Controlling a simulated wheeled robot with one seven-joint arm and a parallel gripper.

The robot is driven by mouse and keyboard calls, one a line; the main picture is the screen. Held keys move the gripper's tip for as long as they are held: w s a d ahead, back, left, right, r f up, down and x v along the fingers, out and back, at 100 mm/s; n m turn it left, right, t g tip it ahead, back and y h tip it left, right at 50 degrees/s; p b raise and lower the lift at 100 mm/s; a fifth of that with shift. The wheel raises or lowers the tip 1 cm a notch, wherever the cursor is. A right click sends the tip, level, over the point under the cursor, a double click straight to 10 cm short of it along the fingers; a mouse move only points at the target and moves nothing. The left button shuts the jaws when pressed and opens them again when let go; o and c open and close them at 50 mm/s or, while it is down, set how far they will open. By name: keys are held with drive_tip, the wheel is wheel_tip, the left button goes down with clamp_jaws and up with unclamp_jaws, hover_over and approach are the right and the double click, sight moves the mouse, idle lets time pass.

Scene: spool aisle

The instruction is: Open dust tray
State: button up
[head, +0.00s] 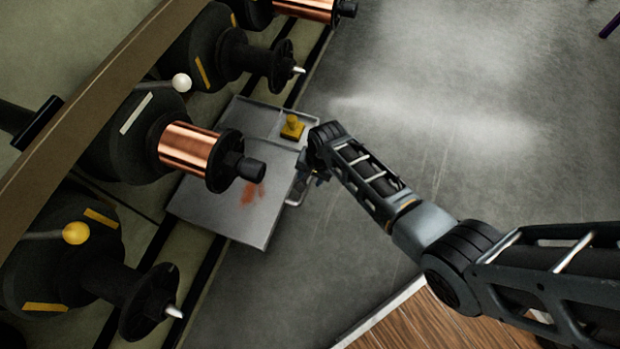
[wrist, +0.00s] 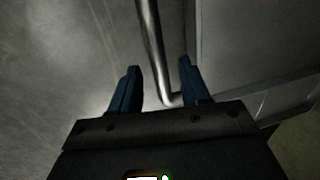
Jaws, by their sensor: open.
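The dust tray (head: 215,220) is a flat grey metal box in the head view, below the copper spool, with reddish dust on top. I cannot tell how far it is open. Its bar handle (head: 297,198) is on the right side, partly hidden by my gripper (head: 316,177). In the wrist view the handle (wrist: 152,45) runs down between the two blue fingers of my gripper (wrist: 158,82) and bends right toward the tray's grey front (wrist: 235,50). The fingers are apart, with a gap to the bar on both sides.
A yellow block (head: 292,126) sits on the upper part of the grey metal. The copper spool (head: 195,155) overhangs the tray, with black spindles (head: 150,300) beside it. A brown beam (head: 90,95) crosses the left. The grey floor (head: 450,120) to the right is clear.

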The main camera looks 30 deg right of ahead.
drive_tip(key=shift+w+f, duration=0.1)
drive_tip(key=shift+f, duration=0.4)
clamp_jaws()
drive_tip(key=shift+a, duration=0.1)
